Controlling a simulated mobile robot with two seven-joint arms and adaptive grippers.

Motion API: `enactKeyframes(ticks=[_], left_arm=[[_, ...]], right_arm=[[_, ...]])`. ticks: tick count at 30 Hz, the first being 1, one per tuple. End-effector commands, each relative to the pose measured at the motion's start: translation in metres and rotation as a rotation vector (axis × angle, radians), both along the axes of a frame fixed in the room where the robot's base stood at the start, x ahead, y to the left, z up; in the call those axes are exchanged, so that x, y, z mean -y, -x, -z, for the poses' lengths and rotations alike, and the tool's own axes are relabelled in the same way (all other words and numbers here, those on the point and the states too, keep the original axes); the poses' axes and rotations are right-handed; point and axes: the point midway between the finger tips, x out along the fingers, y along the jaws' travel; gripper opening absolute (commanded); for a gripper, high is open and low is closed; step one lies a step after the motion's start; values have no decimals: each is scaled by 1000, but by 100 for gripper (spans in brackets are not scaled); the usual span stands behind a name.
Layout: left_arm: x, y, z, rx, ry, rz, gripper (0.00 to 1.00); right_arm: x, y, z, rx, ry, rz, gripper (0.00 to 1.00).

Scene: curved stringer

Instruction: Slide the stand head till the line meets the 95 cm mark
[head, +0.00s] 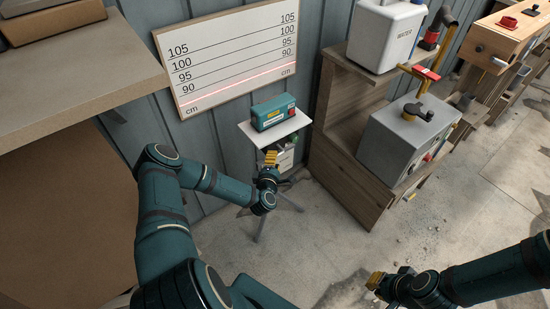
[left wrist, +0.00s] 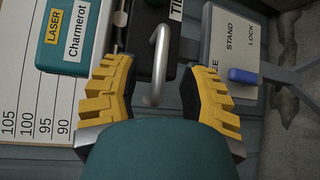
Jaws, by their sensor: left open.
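The teal laser (head: 273,111) sits on the white plate of the stand head (head: 246,130), in front of the wall. Its red line (head: 240,83) crosses the cm board (head: 225,50) low down, below the 90 labels and well under the 95 mark. In the left wrist view the laser (left wrist: 80,35) is at the upper left. My left gripper (head: 271,158) is just below the stand head. In the left wrist view its yellow fingers (left wrist: 160,90) are open, with a grey metal handle (left wrist: 159,62) between them, not gripped. A blue lever (left wrist: 243,76) lies on the STAND plate. My right gripper (head: 376,283) is low, away from the stand.
A wooden shelf unit (head: 340,160) stands right of the stand, carrying a white box (head: 385,35) and a grey machine box (head: 405,135). A bench top (head: 75,70) juts in at the left. The floor (head: 310,235) between the arms is mostly clear.

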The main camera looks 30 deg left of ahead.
Motion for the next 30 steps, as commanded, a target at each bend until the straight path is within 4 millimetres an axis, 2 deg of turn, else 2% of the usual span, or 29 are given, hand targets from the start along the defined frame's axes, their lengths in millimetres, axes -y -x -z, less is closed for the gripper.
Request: enactKeyframes(ticks=[3,7,18,20,21,22,30], left_arm=[[-6,-14,3,-1,-1,-1,43],[-9,-23,4,-1,0,0,43],[-10,-26,4,-1,0,0,43],[-11,-26,4,-1,0,0,22],[-10,-26,4,-1,0,0,8],[-10,-26,4,-1,0,0,0],[-11,-26,4,-1,0,-1,0]], right_arm=[[0,1,3,-2,0,-2,0],[0,1,4,-3,0,-2,0],[0,2,4,-3,0,-2,0],[0,2,4,-3,0,-2,0],[0,2,4,-3,0,-2,0],[0,2,4,-3,0,-2,0],[0,1,4,-3,0,-2,0]])
